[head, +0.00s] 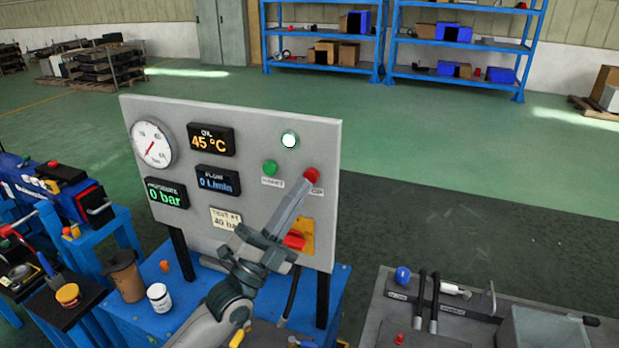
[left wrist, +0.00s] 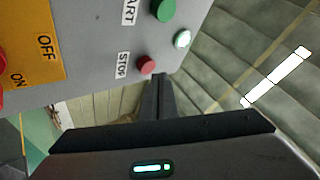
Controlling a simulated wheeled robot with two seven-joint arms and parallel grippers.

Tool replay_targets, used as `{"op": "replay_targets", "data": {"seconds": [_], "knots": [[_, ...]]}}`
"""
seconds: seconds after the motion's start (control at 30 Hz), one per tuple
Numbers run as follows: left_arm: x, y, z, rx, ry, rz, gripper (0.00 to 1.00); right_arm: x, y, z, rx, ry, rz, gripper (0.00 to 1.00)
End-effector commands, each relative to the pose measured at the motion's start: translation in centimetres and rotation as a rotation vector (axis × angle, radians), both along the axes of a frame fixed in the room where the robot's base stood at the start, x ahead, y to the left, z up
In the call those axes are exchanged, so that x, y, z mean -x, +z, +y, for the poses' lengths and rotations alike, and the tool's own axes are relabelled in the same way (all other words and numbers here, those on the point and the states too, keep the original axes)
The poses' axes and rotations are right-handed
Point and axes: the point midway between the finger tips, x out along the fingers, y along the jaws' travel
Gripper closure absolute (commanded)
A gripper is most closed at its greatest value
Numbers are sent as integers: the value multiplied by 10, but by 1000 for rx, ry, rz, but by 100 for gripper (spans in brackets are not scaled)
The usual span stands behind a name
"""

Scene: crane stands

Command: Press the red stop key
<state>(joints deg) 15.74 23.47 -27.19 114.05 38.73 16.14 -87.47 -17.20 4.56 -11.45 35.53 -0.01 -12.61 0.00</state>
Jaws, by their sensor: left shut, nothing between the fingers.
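The red stop key (head: 311,175) is a round red button at the right of the grey panel (head: 235,112), partly behind my left gripper's tip in the head view. In the left wrist view the red stop key (left wrist: 147,65) sits beside a "STOP" label. My left gripper (head: 304,187) is shut and empty, its fingers pointing up at the key. In the left wrist view its fingertips (left wrist: 158,80) end just below and beside the key. I cannot tell whether they touch it. My right gripper is not in view.
A green start button (head: 270,167) and a lit white lamp (head: 289,140) are close by on the panel. A red rotary switch on a yellow plate (head: 307,238) is below. Displays and a gauge (head: 152,144) fill the left side. A cup (head: 126,277) and jar (head: 159,297) stand below.

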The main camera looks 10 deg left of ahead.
Motion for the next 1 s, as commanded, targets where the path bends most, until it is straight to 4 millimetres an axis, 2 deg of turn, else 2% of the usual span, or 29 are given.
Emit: {"op": "replay_targets", "data": {"seconds": [0.3, 1.0], "knots": [[-7, 1, -2, 1, 0, -1, 100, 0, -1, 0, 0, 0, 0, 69], [-11, 0, -2, 0, 0, 0, 100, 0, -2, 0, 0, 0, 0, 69]]}}
